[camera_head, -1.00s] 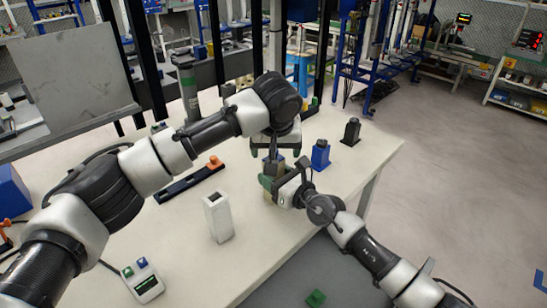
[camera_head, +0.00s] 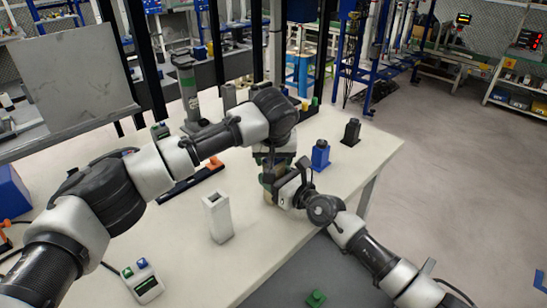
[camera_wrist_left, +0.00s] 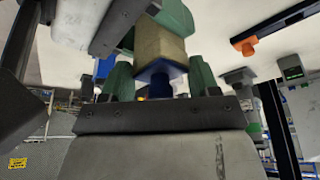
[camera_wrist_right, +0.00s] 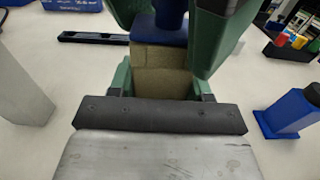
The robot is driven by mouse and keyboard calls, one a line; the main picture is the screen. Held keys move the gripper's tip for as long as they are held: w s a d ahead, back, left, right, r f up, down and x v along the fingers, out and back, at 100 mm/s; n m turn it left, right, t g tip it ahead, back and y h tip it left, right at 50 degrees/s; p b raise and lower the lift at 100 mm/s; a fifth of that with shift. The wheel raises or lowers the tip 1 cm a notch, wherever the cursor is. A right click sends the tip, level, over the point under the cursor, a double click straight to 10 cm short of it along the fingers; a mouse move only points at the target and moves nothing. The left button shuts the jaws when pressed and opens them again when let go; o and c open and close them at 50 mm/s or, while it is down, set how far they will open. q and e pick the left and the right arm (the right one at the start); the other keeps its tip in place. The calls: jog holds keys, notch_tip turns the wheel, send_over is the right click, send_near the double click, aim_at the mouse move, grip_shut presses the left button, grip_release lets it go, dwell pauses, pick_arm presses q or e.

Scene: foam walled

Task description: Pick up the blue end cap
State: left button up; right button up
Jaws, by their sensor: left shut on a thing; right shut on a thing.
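The blue end cap (camera_wrist_left: 158,72) is a dark blue flange with a narrower knob. It sits against one end of a tan foam-walled tube (camera_wrist_left: 160,45), and it also shows at the top of the right wrist view (camera_wrist_right: 165,34). My left gripper (camera_head: 271,158) has its green fingers on either side of the cap's knob and is shut on it. My right gripper (camera_head: 270,184) is shut on the tan tube (camera_wrist_right: 160,72), just below the cap. The two grippers meet over the table, one above the other. In the head view they largely hide the cap.
A blue block (camera_head: 320,154) and a black block (camera_head: 351,132) stand to the right on the white table (camera_head: 190,255). A white hollow post (camera_head: 217,217) stands left of the grippers. A black bar with an orange end (camera_head: 190,183) and a button box (camera_head: 144,281) are further left.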

pick_arm(q)
jog(key=shift+d+r, duration=0.1)
jog(key=shift+d, duration=0.1)
pick_arm(e)
jog(key=shift+a, duration=0.1)
pick_arm(q)
notch_tip(320, 180, up, 9)
jog(key=shift+f, duration=0.2)
jog(key=shift+c, duration=1.3)
pick_arm(e)
jog(key=shift+s, duration=0.1)
pick_arm(q)
jog(key=shift+a+r, duration=0.1)
jog(key=shift+r, duration=0.55)
pick_arm(e)
jog(key=o, duration=1)
jog(key=shift+o, duration=0.2)
